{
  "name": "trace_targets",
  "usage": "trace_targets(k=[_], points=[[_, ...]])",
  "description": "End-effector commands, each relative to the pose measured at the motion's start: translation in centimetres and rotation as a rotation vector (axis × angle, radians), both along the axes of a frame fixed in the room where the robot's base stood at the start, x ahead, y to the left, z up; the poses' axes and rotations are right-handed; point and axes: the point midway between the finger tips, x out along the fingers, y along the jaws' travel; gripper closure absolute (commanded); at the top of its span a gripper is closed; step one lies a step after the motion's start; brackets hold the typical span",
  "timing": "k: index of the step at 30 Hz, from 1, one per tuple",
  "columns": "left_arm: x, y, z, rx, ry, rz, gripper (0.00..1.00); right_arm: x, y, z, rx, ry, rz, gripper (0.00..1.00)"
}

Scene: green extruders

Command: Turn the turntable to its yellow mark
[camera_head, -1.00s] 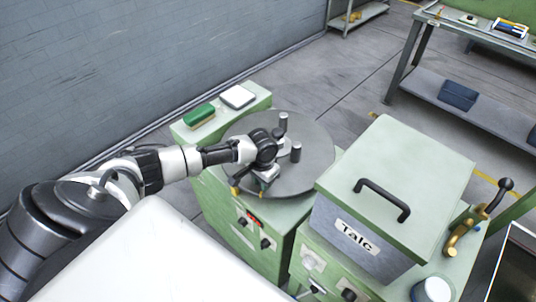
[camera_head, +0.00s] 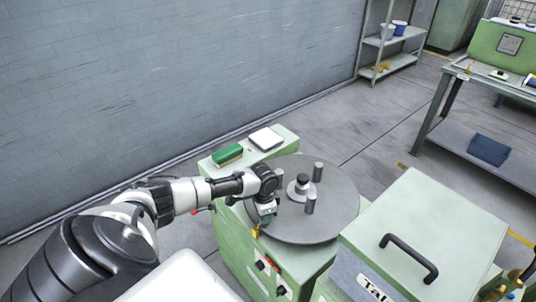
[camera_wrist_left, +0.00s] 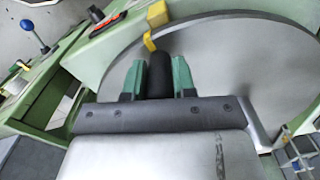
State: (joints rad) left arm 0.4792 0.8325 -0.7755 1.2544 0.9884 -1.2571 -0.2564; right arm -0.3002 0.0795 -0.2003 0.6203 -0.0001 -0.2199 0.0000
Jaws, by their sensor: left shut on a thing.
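The turntable (camera_head: 335,220) is a round grey disc on a green cabinet, with a raised hub (camera_head: 302,184) and upright pegs (camera_head: 318,172). My left gripper (camera_head: 265,217) is at the disc's left side. In the left wrist view its green fingers (camera_wrist_left: 158,80) are shut around a dark upright peg (camera_wrist_left: 159,72). The yellow mark (camera_wrist_left: 156,15) is at the disc's rim, with a yellow tab (camera_wrist_left: 149,41) reaching over the edge just beyond the peg. It also shows small below the gripper in the head view (camera_head: 255,231). My right gripper is not in view.
A green block (camera_head: 228,154) and a white pad (camera_head: 266,139) lie on the cabinet behind the disc. A lidded box (camera_head: 430,225) with a black handle stands close at the right. The cabinet front has knobs (camera_head: 280,291).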

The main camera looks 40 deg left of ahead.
Motion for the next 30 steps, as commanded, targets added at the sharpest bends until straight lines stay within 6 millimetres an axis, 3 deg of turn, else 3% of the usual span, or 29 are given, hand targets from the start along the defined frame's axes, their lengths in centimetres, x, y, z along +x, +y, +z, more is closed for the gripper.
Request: trace_targets(k=[6,22,23,27,30], points=[[0.18,0.92,0.19,0.002,-0.002,0.009,1.00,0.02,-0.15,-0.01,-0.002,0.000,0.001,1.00],[0.26,1.12,0.24,0.002,-0.003,0.009,1.00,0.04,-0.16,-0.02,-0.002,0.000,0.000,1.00],[0.27,1.11,0.24,0.001,-0.004,0.009,0.72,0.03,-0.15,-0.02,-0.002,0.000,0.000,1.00],[0.23,1.09,0.20,0.002,-0.003,0.008,0.51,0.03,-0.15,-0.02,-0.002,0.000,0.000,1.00],[0.20,1.06,0.15,0.002,-0.002,0.007,0.48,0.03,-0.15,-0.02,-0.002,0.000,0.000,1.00]])
